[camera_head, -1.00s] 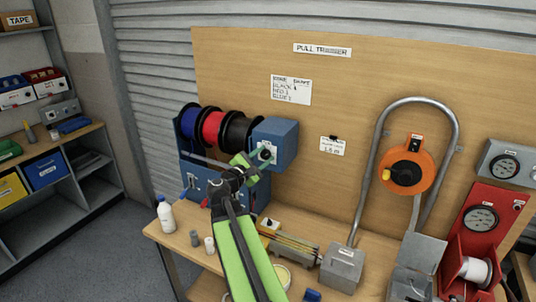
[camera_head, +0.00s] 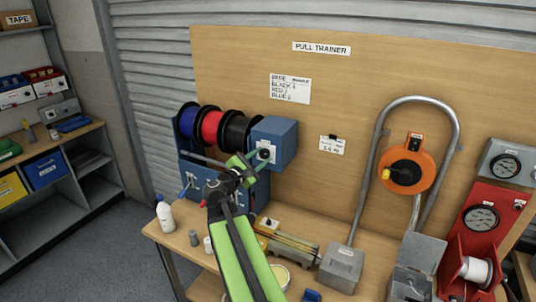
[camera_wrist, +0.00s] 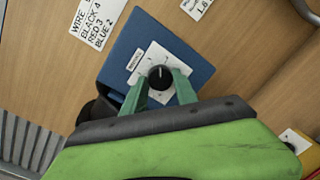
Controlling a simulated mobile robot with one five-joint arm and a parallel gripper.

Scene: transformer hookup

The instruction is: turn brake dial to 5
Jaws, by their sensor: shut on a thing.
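The brake dial is a black round knob (camera_wrist: 161,77) with a light pointer mark, on a white scale plate (camera_wrist: 157,58) on the face of a blue box (camera_wrist: 188,58). In the head view the blue box (camera_head: 276,143) sits at the right end of the wire spools. My gripper (camera_wrist: 160,86) has its two green fingers on either side of the knob and is shut on it. In the head view my gripper (camera_head: 258,158) reaches the box front from below. The scale's numbers are too small to read.
Blue, red and black wire spools (camera_head: 239,132) hang left of the box. A card (camera_wrist: 97,27) reads black 4, red 3, blue 2. A white bottle (camera_head: 165,214) stands at the bench's left. An orange reel (camera_head: 407,170) and bent conduit (camera_head: 371,160) are to the right.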

